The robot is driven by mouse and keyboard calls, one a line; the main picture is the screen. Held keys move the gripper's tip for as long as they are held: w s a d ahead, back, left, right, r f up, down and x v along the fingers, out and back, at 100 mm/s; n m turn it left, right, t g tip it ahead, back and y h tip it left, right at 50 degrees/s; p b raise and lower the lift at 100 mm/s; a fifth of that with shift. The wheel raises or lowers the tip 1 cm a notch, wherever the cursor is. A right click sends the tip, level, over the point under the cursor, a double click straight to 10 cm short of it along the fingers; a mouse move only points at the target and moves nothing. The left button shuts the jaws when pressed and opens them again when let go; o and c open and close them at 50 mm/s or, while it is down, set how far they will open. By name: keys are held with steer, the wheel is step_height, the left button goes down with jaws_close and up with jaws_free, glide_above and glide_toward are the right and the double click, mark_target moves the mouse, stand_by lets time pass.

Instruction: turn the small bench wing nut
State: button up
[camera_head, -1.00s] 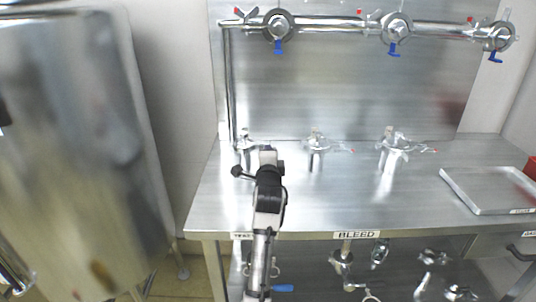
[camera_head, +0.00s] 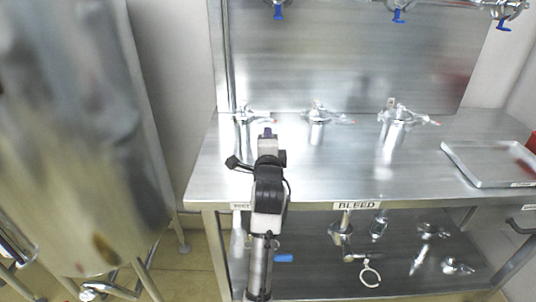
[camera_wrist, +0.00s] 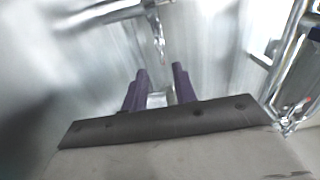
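Three metal clamp fittings stand along the back of the steel bench (camera_head: 340,175): a left one (camera_head: 245,118), a middle one (camera_head: 318,114) and a larger right one (camera_head: 397,116). Which one carries the small wing nut is too small to tell. My gripper (camera_head: 267,132) is over the bench, just right of and in front of the left fitting. In the wrist view my gripper's two purple fingers (camera_wrist: 161,75) are apart, with no object visibly clasped between them. A metal fitting with a thin hanging part (camera_wrist: 159,38) shows beyond the fingertips, apart from them in the picture.
A shelf below, under the BLEED label (camera_head: 356,205), holds several loose fittings. A steel tray (camera_head: 485,165) lies at the bench's right. A large shiny vessel (camera_head: 85,150) blocks the left. The bench's front middle is clear.

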steer(key=s, duration=0.5)
steer(key=shift+b, duration=0.35)
